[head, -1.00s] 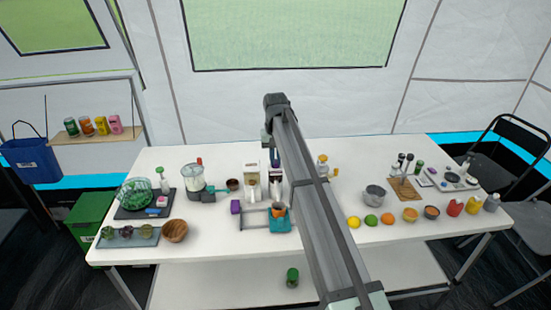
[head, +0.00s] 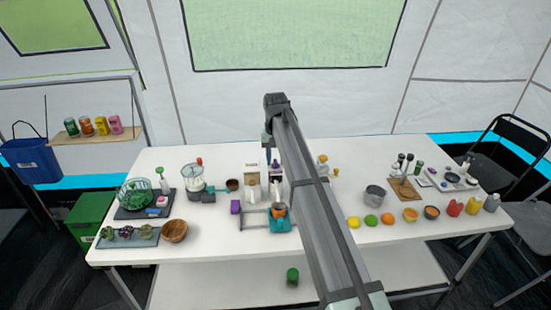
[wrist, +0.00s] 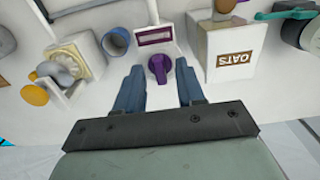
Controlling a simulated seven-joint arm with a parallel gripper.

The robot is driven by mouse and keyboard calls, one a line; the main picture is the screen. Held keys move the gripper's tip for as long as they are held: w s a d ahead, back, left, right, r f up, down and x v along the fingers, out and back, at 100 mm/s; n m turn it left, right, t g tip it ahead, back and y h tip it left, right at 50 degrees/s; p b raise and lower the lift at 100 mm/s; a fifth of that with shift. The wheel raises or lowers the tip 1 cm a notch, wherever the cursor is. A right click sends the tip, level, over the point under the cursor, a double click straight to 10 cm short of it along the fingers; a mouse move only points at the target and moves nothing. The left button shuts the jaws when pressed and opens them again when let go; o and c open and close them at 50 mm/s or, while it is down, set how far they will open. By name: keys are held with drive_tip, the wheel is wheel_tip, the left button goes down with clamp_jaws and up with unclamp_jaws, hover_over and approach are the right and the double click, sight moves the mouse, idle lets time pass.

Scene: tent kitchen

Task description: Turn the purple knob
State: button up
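The purple knob (wrist: 160,68) shows in the wrist view on the white face of a dispenser with a purple-framed panel (wrist: 154,37). My gripper (wrist: 158,76) is open, with one blue finger on each side of the knob. Small gaps show between the fingers and the knob, and I cannot tell how far the fingertips are from the face. In the head view the dispenser (head: 275,172) stands at the back middle of the table, partly behind my arm. The gripper (head: 267,146) hangs above it there, and its fingers are too small to make out.
A white box marked OATS (wrist: 230,50) stands close beside the dispenser. A blue cup (wrist: 115,42) and a white device with an orange knob (wrist: 72,65) are on the other side. In the head view a teal and grey item (head: 280,224) stands in front on the white table.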

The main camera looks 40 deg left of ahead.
sight(275, 161)
wheel_tip(275, 161, up, 14)
drive_tip(key=shift+f, duration=0.15)
idle(0.4)
idle(0.4)
